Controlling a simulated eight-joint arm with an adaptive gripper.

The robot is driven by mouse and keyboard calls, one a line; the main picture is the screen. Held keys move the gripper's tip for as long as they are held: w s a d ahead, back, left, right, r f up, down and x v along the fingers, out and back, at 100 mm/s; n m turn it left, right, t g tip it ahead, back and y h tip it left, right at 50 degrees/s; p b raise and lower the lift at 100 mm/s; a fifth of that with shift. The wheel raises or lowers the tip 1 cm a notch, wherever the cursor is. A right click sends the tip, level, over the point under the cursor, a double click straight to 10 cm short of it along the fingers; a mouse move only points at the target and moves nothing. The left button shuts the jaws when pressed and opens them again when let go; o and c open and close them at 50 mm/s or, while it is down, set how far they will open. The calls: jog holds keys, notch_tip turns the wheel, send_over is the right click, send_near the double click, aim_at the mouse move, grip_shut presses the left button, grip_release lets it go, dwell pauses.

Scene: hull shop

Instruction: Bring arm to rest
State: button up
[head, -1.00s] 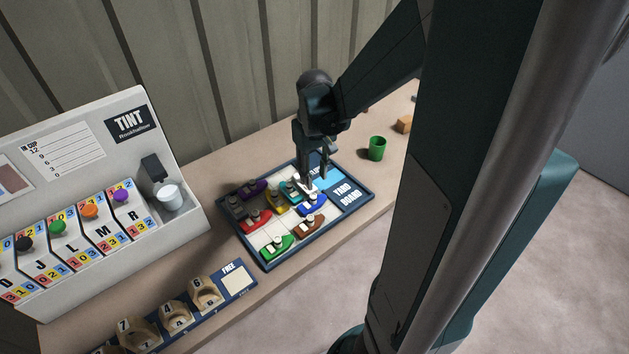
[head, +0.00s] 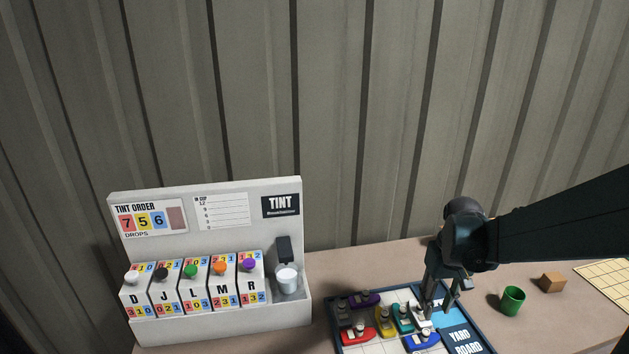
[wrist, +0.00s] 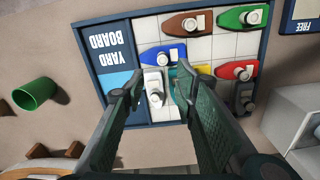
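My gripper (head: 440,300) hangs over the yard board (head: 470,322), fingers pointing down. In the wrist view my gripper (wrist: 154,88) has its two fingers apart. A small white boat (wrist: 153,83) shows between the fingertips; whether they touch it I cannot tell. The white boat (head: 423,315) is partly hidden by the fingers in the head view. A teal boat (wrist: 179,73) lies close beside the right finger, partly covered by it. My arm reaches in from the right in the head view.
Red (head: 357,335), blue (head: 425,342), yellow (head: 385,322) and purple (head: 365,299) boats stand around the gripper. A green cup (head: 512,301) and a wooden block (head: 552,283) are to the right. A tint machine (head: 125,258) stands left, before a ribbed wall (head: 330,110).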

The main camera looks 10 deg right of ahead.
jog(key=shift+r, duration=0.1)
jog(key=s+a+r+t, duration=0.2)
jog(key=s+a+r, duration=0.1)
jog(key=a, duration=0.4)
jog(key=s+a+r+n+t, duration=0.1)
jog(key=s+a+r+t, duration=0.1)
jog(key=a+r, duration=0.3)
jog(key=s+a+r+t, duration=0.3)
jog(key=s+a+r, duration=0.1)
jog(key=a, duration=0.7)
jog(key=shift+a+r+n, duration=0.15)
jog(key=shift+r+n, duration=0.25)
jog(key=shift+r, duration=0.15)
jog(key=shift+o, duration=0.6)
